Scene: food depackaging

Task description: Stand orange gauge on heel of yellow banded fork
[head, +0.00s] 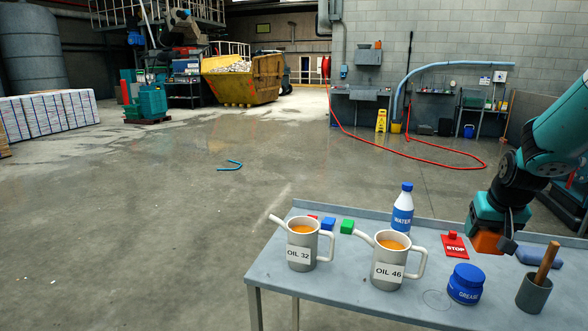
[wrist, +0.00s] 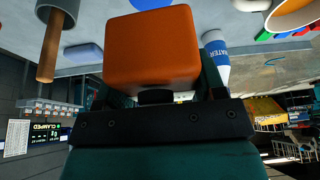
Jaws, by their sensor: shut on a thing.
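An orange block with rounded edges (head: 486,243), which I take for the orange gauge, is held in my gripper (head: 497,232) over the right part of the grey table. In the wrist view the gauge (wrist: 150,48) fills the upper middle, between the dark fingers of my gripper (wrist: 155,92). My gripper is shut on it. From these views I cannot tell whether its underside touches the table. I see no fork with a yellow band in either view.
A blue pad (head: 540,256) lies right of my gripper.

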